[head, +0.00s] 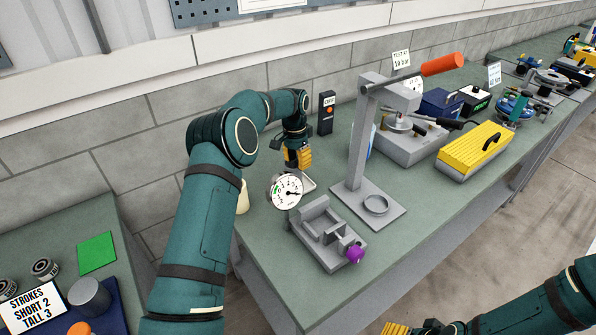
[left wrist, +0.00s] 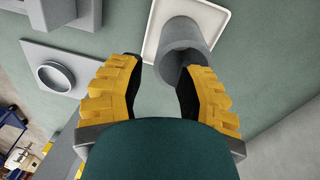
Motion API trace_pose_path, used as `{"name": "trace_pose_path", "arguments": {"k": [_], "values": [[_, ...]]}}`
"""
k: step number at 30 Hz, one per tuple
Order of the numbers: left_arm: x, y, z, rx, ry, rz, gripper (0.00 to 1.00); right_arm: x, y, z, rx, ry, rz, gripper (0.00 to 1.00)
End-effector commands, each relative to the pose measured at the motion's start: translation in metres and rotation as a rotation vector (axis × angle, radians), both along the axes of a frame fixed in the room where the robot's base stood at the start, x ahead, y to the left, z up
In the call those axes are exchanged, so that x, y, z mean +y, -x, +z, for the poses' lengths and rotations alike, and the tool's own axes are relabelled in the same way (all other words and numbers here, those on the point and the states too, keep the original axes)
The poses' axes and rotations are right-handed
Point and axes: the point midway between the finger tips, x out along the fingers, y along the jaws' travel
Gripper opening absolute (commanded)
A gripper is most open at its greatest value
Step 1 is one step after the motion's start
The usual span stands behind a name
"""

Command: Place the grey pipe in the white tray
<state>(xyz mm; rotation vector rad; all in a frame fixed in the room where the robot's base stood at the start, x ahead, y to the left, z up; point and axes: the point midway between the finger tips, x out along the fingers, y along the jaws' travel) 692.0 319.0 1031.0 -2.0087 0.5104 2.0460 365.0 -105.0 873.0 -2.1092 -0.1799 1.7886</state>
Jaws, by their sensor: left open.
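The grey pipe (left wrist: 182,42) shows in the left wrist view as a hollow cylinder over the white tray (left wrist: 152,46). It appears to stand in the tray, its open end toward my gripper. My left gripper (left wrist: 162,75) is open, its two yellow fingers apart. The right-hand fingertip overlaps the pipe's rim; I cannot tell whether they touch. In the head view the left gripper (head: 298,158) points down over the tray (head: 309,184), mostly hidden behind the gauge. The pipe is not clearly visible there. Only a yellow bit of my right gripper (head: 396,328) shows at the bottom edge.
A dial gauge (head: 286,191) and a grey vise (head: 328,233) with a purple knob stand in front of the tray. A grey press (head: 358,150) with an orange handle stands to the right. A switch box (head: 327,113) is behind. The wall runs close along the bench's back.

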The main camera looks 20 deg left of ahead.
Motion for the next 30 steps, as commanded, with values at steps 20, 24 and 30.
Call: {"name": "trace_pose_path", "arguments": {"k": [20,24,30], "values": [[0.005,-0.002,0.071,0.001,0.000,-0.001,0.34,0.000,0.000,0.003,0.000,-0.001,0.000,0.75],[0.005,-0.002,0.071,0.001,0.000,-0.001,0.34,0.000,0.000,0.003,0.000,-0.001,0.000,0.75],[0.005,-0.002,0.070,0.001,0.000,-0.001,0.34,0.000,0.000,0.003,0.000,-0.001,0.000,0.75]]}}
